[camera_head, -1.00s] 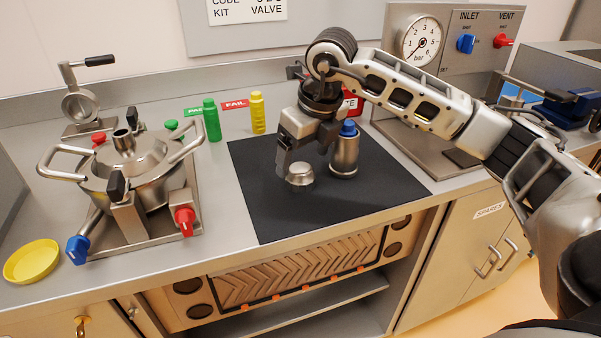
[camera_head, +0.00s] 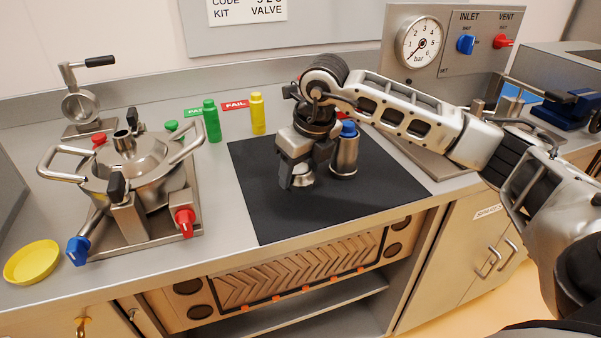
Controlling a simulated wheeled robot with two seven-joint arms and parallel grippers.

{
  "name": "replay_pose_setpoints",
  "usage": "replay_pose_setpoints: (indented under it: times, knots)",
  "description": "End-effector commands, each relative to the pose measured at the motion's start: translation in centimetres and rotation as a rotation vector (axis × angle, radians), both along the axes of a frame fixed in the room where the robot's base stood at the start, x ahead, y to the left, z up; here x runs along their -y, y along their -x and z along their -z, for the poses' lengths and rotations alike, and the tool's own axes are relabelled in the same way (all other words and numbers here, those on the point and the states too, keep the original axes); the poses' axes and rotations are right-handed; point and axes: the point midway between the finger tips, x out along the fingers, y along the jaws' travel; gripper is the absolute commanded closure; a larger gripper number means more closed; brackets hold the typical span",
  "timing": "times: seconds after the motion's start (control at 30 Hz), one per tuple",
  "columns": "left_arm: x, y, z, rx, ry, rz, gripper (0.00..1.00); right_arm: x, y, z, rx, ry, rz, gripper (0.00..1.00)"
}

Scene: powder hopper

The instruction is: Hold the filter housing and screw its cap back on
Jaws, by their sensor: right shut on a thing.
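The filter housing (camera_head: 345,154) is a steel cylinder with a blue top (camera_head: 348,129). It stands upright on the black mat (camera_head: 375,187). The steel cap (camera_head: 303,177) is at the mat's middle, just left of the housing. My right gripper (camera_head: 298,180) points down and is shut on the cap, with its fingers at the cap's sides and hiding part of it. I cannot tell whether the cap still touches the mat. My left gripper is not in view.
A steel hopper (camera_head: 150,180) with handles stands on the left. Green (camera_head: 211,121) and yellow (camera_head: 257,113) bottles stand behind the mat. A gauge panel (camera_head: 440,45) is at the back right. A yellow dish (camera_head: 32,261) lies at the front left. The mat's front is clear.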

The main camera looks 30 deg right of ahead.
Motion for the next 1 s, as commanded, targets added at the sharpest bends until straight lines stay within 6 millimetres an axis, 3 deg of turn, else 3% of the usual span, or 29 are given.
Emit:
replay_pose_setpoints:
  times: [0.27, 0.43, 0.73, 1.0]
  knots:
    - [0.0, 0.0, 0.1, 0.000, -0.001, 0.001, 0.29, 0.0, -0.1, -0.9, 0.003, 0.000, 0.000, 0.67]
    - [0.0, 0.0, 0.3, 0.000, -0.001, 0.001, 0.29, 0.0, -0.1, -3.3, 0.006, -0.001, 0.000, 0.67]
    - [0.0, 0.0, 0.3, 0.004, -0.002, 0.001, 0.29, 3.0, 4.6, -9.6, 0.006, 0.003, 0.004, 0.67]
    - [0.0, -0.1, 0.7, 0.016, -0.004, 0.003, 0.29, 6.2, 9.8, -11.8, 0.001, 0.004, 0.005, 0.67]
